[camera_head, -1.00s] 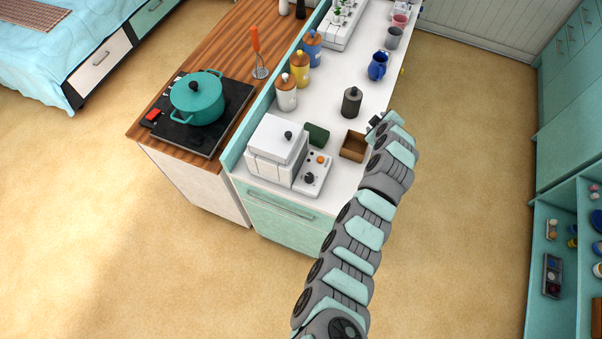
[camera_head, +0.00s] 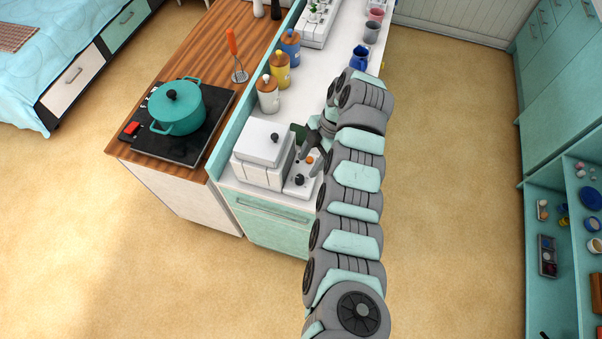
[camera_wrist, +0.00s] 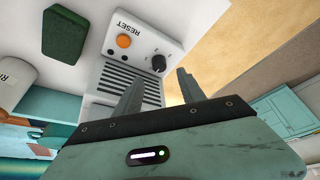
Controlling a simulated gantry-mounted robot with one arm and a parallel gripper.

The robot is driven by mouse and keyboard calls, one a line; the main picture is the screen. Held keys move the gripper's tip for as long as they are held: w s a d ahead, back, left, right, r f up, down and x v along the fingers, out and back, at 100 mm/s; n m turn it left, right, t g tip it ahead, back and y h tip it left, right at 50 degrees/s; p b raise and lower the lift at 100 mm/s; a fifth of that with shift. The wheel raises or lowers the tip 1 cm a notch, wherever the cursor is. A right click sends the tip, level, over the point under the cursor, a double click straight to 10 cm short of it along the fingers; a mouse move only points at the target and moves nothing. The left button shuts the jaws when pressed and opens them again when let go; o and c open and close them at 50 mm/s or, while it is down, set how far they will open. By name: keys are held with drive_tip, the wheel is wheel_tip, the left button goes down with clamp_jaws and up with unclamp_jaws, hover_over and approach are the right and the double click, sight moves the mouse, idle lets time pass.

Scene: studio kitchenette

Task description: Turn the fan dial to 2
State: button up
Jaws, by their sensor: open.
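A white box-shaped appliance (camera_head: 264,150) stands at the near end of the counter. Its low control panel (camera_head: 290,188) carries an orange button (camera_head: 309,160) and a black dial (camera_head: 299,180). In the wrist view the panel reads RESET beside the orange button (camera_wrist: 124,41), with the black dial (camera_wrist: 158,62) near the panel's edge. I cannot read any fan label or dial number. My gripper (camera_head: 312,148) is open and empty, above the panel. In the wrist view its two fingers (camera_wrist: 158,80) point toward the dial, which shows just beyond and between the tips.
A dark green block (camera_wrist: 65,35) lies beside the panel. White, yellow and blue bottles (camera_head: 280,70) line the counter's left edge. A blue mug (camera_head: 360,57) stands farther back. The lower counter has a wooden top with a teal pot (camera_head: 178,108) on a black hob.

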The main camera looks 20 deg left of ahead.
sight(300, 177)
drive_tip(key=x, duration=0.7)
drive_tip(key=shift+r, duration=0.1)
drive_tip(key=shift+c, duration=0.6)
clamp_jaws()
